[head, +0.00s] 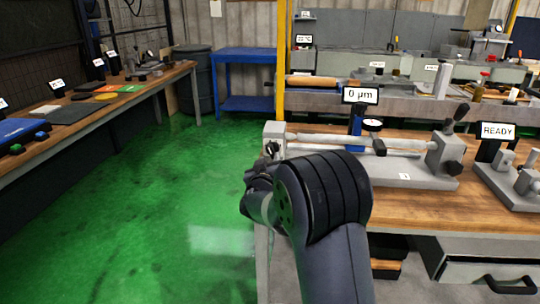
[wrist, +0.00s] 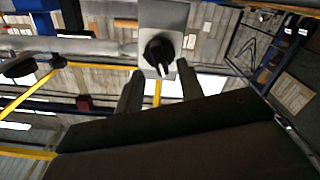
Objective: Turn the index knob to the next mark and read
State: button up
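The index knob (wrist: 159,52) is black and round with a pointer bar. It sits on the face of a grey block (wrist: 172,14) in the wrist view. My gripper (wrist: 158,80) is open; its two dark fingers stand apart just short of the knob, one to each side, with nothing between them. In the head view the knob (head: 272,148) shows at the left end of the bench fixture, and my wrist hides most of the gripper there. The display (head: 361,95) reads "0 µm". Mark lines around the knob are too small to tell.
The fixture (head: 415,176) holds a pale shaft (head: 335,140) with a dial gauge (head: 372,125) behind it. A sign reading "READY" (head: 497,131) stands to the right. The wooden bench (head: 475,215) carries these. Green floor (head: 140,215) is clear to the left.

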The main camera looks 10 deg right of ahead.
aim_at(271, 153)
jog(key=shift+x, duration=2.05)
grip_shut()
